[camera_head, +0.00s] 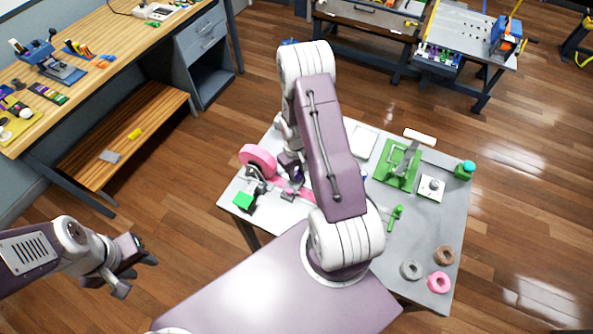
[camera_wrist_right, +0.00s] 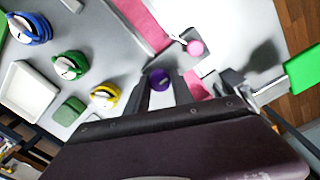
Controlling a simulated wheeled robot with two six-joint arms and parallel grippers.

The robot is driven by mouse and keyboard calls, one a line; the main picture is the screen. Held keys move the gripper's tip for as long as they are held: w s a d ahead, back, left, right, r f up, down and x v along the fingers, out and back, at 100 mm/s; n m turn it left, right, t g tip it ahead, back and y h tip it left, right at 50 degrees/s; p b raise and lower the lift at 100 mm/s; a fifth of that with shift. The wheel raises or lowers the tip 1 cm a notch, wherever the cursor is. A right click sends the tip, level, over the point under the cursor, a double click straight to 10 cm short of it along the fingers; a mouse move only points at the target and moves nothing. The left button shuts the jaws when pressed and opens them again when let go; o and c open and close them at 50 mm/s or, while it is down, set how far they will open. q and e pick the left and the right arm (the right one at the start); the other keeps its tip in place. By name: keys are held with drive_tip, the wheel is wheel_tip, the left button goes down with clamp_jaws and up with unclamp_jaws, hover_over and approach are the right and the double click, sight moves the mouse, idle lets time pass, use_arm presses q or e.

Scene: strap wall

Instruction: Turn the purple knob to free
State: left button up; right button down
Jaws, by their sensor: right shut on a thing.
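The purple knob (camera_wrist_right: 159,80) shows in the right wrist view between the fingertips of my right gripper (camera_wrist_right: 161,88), which is shut on it. The knob's top faces the camera and has a pale mark. In the head view my right arm hides most of the right gripper (camera_head: 293,172), at the left part of the grey table beside the pink strap. My left gripper (camera_head: 136,274) is open and empty, over the floor left of the table.
Blue (camera_wrist_right: 30,28), green (camera_wrist_right: 70,65) and yellow (camera_wrist_right: 105,96) knobs stand farther left. A pink roll (camera_head: 258,158) and green block (camera_head: 243,201) sit at the table's left.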

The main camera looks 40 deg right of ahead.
sight(296, 174)
idle(0.5)
drive_tip(key=c, duration=1.1)
unclamp_jaws()
wheel_tip(296, 174, up, 9)
drive_tip(key=b, duration=0.1)
drive_tip(key=shift+a, duration=0.15)
